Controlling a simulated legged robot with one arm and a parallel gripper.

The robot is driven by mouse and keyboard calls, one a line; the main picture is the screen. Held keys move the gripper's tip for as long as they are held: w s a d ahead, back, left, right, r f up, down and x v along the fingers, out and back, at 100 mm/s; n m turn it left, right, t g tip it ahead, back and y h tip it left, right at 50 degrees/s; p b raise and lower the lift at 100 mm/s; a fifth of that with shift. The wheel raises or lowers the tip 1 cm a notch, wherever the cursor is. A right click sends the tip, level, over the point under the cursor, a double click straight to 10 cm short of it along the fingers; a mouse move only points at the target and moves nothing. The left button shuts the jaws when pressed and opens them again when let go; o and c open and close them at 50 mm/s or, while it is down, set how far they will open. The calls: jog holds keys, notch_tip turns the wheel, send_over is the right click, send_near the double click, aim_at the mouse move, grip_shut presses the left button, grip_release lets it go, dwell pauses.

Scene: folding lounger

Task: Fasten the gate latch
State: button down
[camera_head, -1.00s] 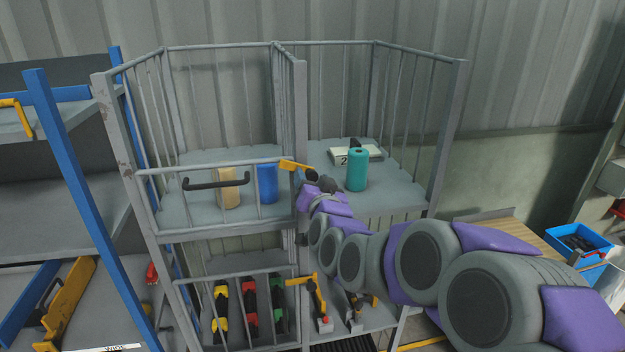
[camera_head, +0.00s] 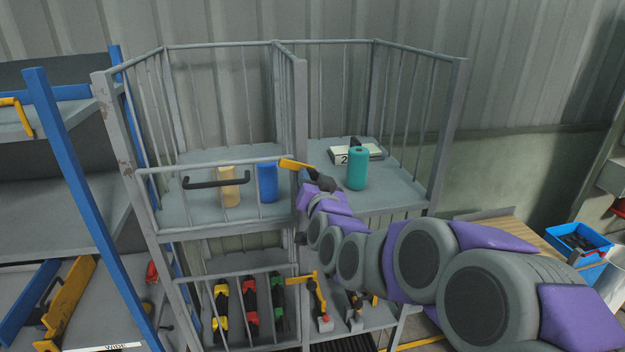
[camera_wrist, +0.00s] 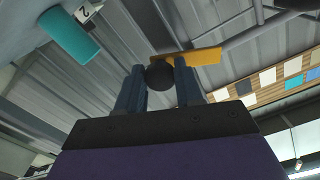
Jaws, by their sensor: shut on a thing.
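The gate latch is a yellow bar (camera_head: 297,164) with a black knob. It sits at the top right of the upper left cage gate (camera_head: 215,168), by the middle post (camera_head: 301,130). The bar slants slightly down to the right across the post. My gripper (camera_head: 318,177) is at the bar's right end. In the wrist view, the fingers of my gripper (camera_wrist: 159,76) stand on both sides of the round black knob (camera_wrist: 160,74), shut on it. The yellow bar (camera_wrist: 200,57) runs behind the knob there. My gripper partly hides the knob in the head view.
A teal cylinder (camera_head: 357,169) stands on the right shelf just beside my gripper. Blue (camera_head: 267,182) and tan (camera_head: 228,186) cylinders stand behind the gate, which has a black handle (camera_head: 215,181). A second yellow latch (camera_head: 318,293) hangs below. A blue-framed rack (camera_head: 85,185) stands left.

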jog(key=n+b, duration=0.2)
jog(key=n, duration=0.1)
jog(key=shift+f, duration=0.1)
jog(key=shift+n+b, duration=0.5)
jog(key=shift+n, duration=0.3)
jog(key=shift+r, duration=0.2)
jog(key=c, duration=0.7)
grip_release()
jog(key=shift+f, duration=0.1)
jog(key=shift+c, duration=0.2)
jog(key=b+v, duration=0.4)
jog(key=v, duration=1.3)
jog(key=shift+s, duration=0.2)
